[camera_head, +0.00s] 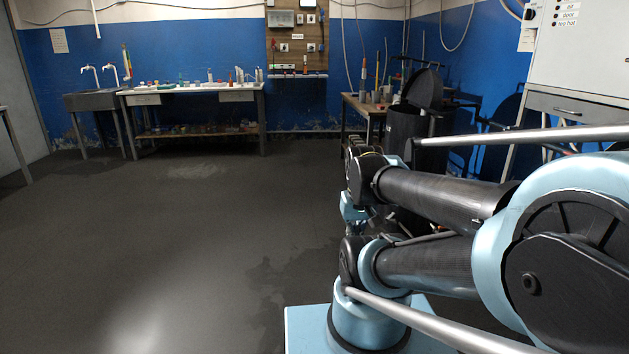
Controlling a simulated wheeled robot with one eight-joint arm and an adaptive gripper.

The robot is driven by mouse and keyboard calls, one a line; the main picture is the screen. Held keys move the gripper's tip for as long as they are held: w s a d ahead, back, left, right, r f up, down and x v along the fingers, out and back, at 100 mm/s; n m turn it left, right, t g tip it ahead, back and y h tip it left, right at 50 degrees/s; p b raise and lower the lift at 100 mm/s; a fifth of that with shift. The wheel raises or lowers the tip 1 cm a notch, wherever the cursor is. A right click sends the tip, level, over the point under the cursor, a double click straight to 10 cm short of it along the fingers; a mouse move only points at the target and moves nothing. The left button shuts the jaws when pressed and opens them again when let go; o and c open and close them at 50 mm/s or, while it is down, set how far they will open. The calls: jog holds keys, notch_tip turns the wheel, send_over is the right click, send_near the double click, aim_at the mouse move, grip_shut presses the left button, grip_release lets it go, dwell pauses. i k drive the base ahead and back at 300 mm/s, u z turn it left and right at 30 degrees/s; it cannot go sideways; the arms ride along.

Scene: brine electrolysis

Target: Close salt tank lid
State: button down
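A black cylindrical tank (403,128), which appears to be the salt tank, stands at the right, beyond my arm. Its round dark lid (425,88) is raised, tilted up above the tank's top. My arm crosses the right side of the view and hides the lower part of the tank. The end of my arm, with what looks like my gripper (376,217), is small and dark, partly hidden behind my own links. It is on the near side of the tank. I cannot tell whether its fingers are open or shut.
A wooden table (362,105) with bottles stands left of the tank. A long bench (190,89) with labware and a sink (94,100) line the back wall. A grey-white cabinet (585,50) is at the far right. The floor (190,230) at left and centre is clear.

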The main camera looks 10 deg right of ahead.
aim_at(425, 88)
jog(key=i, duration=1.1)
jog(key=z, duration=0.45)
jog(key=i, duration=1.1)
jog(key=z, duration=0.95)
jog(key=i, duration=0.8)
jog(key=z, duration=0.35)
